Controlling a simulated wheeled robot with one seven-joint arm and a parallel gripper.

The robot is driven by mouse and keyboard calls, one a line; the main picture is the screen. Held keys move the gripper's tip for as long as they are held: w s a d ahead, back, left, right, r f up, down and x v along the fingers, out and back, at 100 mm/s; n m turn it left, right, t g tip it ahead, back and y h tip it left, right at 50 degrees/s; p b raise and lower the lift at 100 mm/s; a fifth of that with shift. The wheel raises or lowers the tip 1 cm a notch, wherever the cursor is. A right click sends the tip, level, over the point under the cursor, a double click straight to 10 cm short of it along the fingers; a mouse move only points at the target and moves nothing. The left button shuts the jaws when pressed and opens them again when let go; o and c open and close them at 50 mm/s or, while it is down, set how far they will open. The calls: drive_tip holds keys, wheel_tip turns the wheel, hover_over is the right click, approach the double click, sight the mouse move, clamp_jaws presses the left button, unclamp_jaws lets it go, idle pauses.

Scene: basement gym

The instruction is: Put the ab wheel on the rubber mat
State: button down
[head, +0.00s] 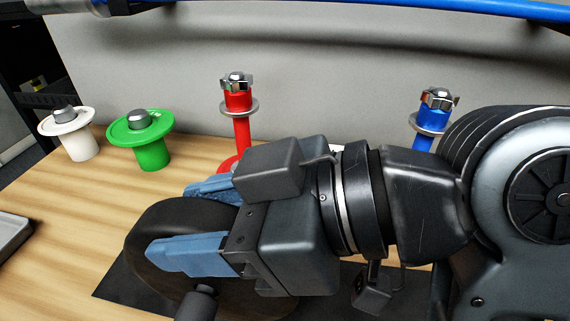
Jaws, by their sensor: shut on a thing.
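The ab wheel (153,222) is a dark wheel with a black grip handle (197,302) sticking out towards the front. My gripper (200,222) comes from the right with its blue fingers on either side of the wheel, shut on it. The rubber mat (125,284) is a flat black sheet on the wooden table, below the wheel. The wheel is over the mat in this view; I cannot tell whether it touches it. My gripper and arm hide much of the mat and the wheel's right part.
A white flanged piece (80,145) and a green one (152,155) stand at the back left. A red post (241,130) and a blue post (431,119) stand behind my arm. A grey tray (12,238) is at the left edge. The table's left-middle (75,215) is clear.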

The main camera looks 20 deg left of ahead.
drive_tip(key=w+a+f, duration=0.3)
drive_tip(key=w+f, duration=0.2)
drive_tip(key=f, duration=0.2)
drive_tip(key=shift+w+a+f+p, duration=0.2)
drive_tip(key=shift+a+f+p, duration=0.1)
drive_tip(key=shift+f+p, duration=0.1)
drive_tip(key=shift+f, duration=0.2)
drive_tip(key=shift+c, duration=2.2)
unclamp_jaws()
drive_tip(key=b+v, duration=0.1)
drive_tip(key=v, duration=1.1)
drive_tip(key=shift+r, duration=0.25)
